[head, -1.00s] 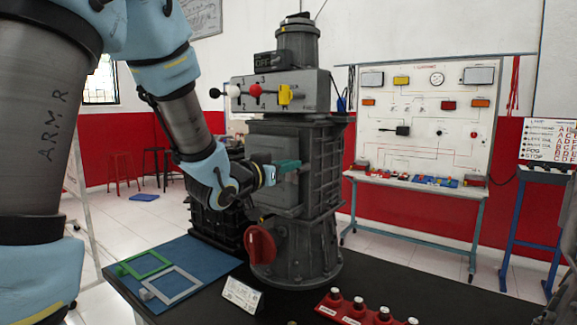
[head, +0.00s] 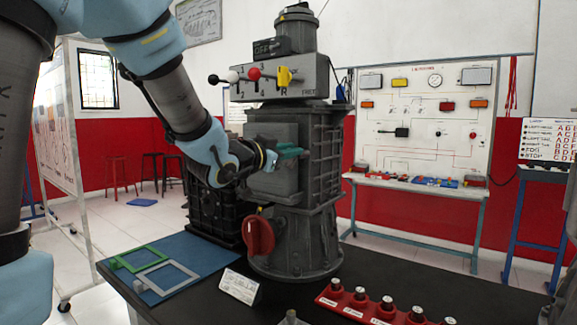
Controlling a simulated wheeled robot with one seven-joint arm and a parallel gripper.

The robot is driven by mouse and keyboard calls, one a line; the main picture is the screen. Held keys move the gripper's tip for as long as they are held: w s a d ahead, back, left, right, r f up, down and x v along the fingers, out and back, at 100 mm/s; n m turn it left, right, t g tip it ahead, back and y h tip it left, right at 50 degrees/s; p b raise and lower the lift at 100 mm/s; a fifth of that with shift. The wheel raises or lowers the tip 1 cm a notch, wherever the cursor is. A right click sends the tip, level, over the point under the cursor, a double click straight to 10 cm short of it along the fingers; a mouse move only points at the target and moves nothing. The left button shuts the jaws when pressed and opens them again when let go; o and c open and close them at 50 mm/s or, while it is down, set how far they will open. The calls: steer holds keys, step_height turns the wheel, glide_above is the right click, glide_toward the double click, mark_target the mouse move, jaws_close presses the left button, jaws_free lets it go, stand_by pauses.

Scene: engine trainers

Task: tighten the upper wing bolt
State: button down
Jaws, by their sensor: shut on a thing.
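The grey engine trainer (head: 328,160) stands upright on the black table.
Above my gripper is a lever box with black, white, red and yellow knobs (head: 284,76). A blue mat (head: 207,262) holds a green frame (head: 139,258) and a grey frame (head: 167,277). A white label card (head: 240,287) and a red rack (head: 372,305) stand in front.

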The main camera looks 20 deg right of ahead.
steer(key=m+b, duration=0.2)
steer(key=b, duration=0.1)
steer(key=f+m+b, duration=0.1)
steer(key=b, duration=0.1)
steer(key=shift+s+d+m, duration=0.1)
steer(key=shift+s+m, duration=0.15)
steer(key=shift+m, duration=0.15)
steer(key=m+b, duration=0.3)
steer(key=b, duration=0.1)
steer(key=m+b, duration=0.3)
steer(key=b, duration=0.1)
steer(key=f+m+b, duration=0.1)
steer(key=m+b, duration=0.2)
steer(key=b, duration=0.1)
steer(key=shift+s+d+m, duration=0.2)
steer(key=shift+s+m, duration=0.1)
steer(key=shift+s, duration=0.05)
steer(key=shift+m, duration=0.3)
steer(key=c, duration=0.8)
jaws_free()
